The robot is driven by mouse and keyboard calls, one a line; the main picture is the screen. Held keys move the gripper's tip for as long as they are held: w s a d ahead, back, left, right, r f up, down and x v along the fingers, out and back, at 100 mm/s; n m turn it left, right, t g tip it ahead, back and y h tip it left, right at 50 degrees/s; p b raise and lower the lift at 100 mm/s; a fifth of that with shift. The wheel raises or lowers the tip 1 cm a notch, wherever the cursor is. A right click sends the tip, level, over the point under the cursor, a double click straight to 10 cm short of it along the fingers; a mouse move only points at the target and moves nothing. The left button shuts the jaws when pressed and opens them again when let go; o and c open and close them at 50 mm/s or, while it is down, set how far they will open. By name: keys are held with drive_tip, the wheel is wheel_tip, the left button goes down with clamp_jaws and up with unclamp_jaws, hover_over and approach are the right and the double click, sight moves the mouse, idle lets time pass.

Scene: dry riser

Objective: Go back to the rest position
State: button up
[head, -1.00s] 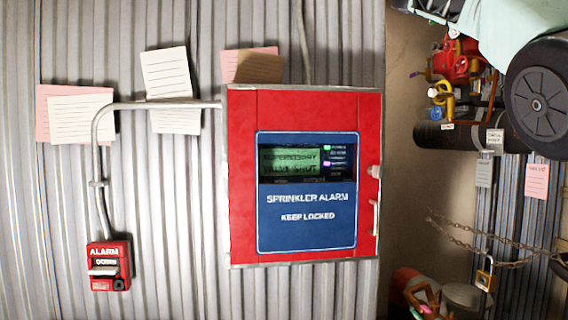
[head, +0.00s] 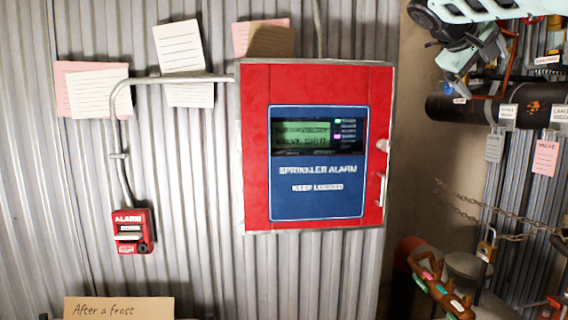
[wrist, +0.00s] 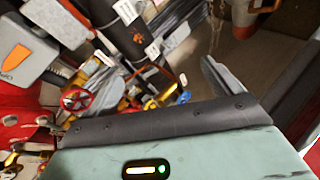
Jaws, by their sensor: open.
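My gripper (head: 460,48) shows at the upper right of the head view, below my pale green arm. Its dark fingers are apart and hold nothing. The far finger is hard to make out against the clutter.
A red sprinkler alarm cabinet (head: 257,150) is on the corrugated wall, with an alarm pull box (head: 132,231) at its lower left. A dark horizontal pipe (head: 470,108), chains and a padlock (head: 486,246) are at the right. The wrist view shows a red handwheel (wrist: 76,100).

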drive_tip(key=s+a+f+n+g+y+p, duration=0.1)
drive_tip(key=s+a+f+n+y+p, duration=0.2)
drive_tip(key=a+f, duration=0.7)
drive_tip(key=s+a+f+n+y+p, duration=0.15)
drive_tip(key=s+a+f+y, duration=0.35)
drive_tip(key=a+f, duration=0.5)
drive_tip(key=s+a+f+g+y+p, duration=0.1)
drive_tip(key=s+f, duration=0.4)
drive_tip(key=s, duration=0.5)
drive_tip(key=s+a+f+n+g+y, duration=0.1)
drive_tip(key=s+a+f, duration=0.3)
drive_tip(key=s, duration=0.5)
drive_tip(key=s+a+f+n+g+y+p, duration=0.1)
drive_tip(key=s+f, duration=0.4)
drive_tip(key=s, duration=0.5)
drive_tip(key=shift+s+a+f+g+y+p, duration=0.35)
drive_tip(key=shift+a+g, duration=0.45)
drive_tip(key=shift+a, duration=0.45)
